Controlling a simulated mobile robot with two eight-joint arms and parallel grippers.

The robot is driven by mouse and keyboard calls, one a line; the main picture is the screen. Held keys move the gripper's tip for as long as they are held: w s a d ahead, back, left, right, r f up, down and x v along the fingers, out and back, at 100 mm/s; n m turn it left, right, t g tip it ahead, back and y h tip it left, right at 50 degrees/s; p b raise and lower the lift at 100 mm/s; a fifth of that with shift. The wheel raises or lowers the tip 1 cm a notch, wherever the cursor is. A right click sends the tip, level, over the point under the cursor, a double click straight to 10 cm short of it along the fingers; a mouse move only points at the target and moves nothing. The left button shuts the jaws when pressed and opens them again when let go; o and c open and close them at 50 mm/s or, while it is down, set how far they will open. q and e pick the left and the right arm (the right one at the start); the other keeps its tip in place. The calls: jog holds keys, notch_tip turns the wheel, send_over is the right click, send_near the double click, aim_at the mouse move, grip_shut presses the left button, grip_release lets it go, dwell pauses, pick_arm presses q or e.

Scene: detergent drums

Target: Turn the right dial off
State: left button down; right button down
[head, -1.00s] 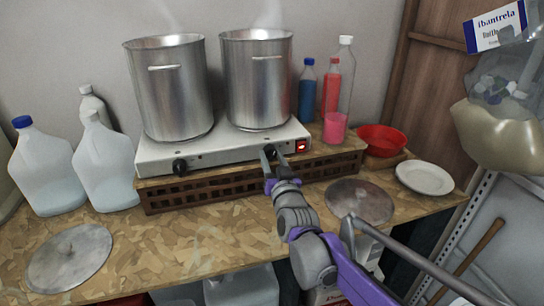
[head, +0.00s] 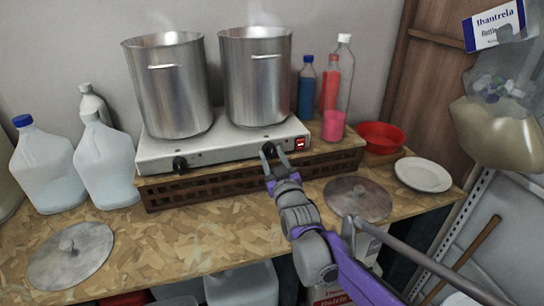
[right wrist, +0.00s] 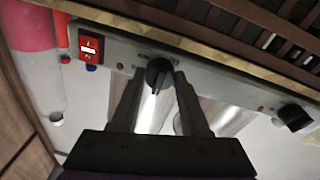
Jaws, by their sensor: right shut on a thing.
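The right dial (right wrist: 158,76) is a black knob with a pale pointer line on the front panel of the hot plate (head: 220,146). My right gripper (right wrist: 158,84) has its two fingers on either side of this dial and is shut on it. My left gripper is not in view.
Two steaming steel pots (head: 170,90) (head: 257,80) stand on the hot plate. A red switch (head: 300,143) sits right of the right dial. Bottles (head: 306,90) and a red bowl (head: 381,137) stand to the right, white jugs (head: 47,170) to the left. Lids (head: 358,199) lie in front.

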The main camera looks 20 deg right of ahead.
jog(key=shift+c, duration=2)
grip_release()
jog(key=s+f, duration=0.1)
jog(key=s, duration=0.9)
jog(key=shift+s, duration=0.35)
jog(key=s+f+m+g+p, duration=0.1)
jog(key=s+f+g+p, duration=0.2)
jog(key=s, duration=0.9)
jog(key=s+f+m+g+p, duration=0.1)
jog(key=s+f+g+p, duration=0.2)
jog(key=s+f+g, duration=0.7)
notch_tip(320, 180, down, 4)
jog(key=s, duration=0.2)
jog(key=shift+s+d+g+p, duration=0.2)
jog(key=shift+s+g+p, duration=0.1)
jog(key=shift+s, duration=0.05)
